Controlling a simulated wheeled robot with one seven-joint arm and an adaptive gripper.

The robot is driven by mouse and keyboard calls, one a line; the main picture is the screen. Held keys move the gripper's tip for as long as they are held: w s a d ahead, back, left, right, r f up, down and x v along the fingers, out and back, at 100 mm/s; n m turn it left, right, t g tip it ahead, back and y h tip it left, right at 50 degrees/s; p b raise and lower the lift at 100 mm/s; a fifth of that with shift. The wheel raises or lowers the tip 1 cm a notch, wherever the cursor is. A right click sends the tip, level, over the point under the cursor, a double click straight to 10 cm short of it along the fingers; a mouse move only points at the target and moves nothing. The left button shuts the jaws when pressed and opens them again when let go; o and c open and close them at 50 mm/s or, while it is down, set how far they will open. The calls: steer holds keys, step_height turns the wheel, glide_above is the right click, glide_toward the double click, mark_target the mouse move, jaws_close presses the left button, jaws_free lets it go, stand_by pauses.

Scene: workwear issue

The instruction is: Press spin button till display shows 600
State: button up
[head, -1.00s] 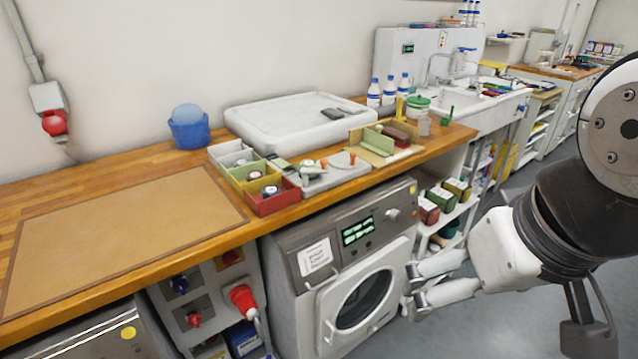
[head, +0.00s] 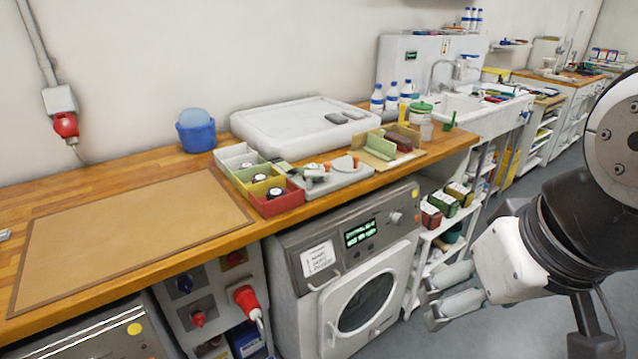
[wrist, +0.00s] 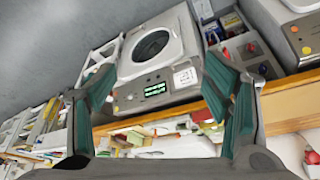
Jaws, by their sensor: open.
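The washing machine (head: 300,268) stands under the wooden counter, with a grey control panel and a round door (head: 367,302). Its lit green display (head: 360,233) shows text too small to read. A small round button or knob (head: 396,218) is on the panel right of the display; I cannot tell which control is the spin button. My gripper (head: 432,300) is open and empty, in front and to the right of the machine, apart from it. In the wrist view the machine's display (wrist: 155,89) appears between the open fingers (wrist: 165,105), and the machine looks upside down.
The wooden counter (head: 110,170) above holds a white tray (head: 290,140), coloured bins (head: 275,205) and a blue tub (head: 195,135). A shelf with boxes (head: 445,205) stands right of the machine. Red plugs (head: 245,298) stick out at its left. Floor in front is clear.

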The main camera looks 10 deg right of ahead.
jaws_close()
stand_by(1.2)
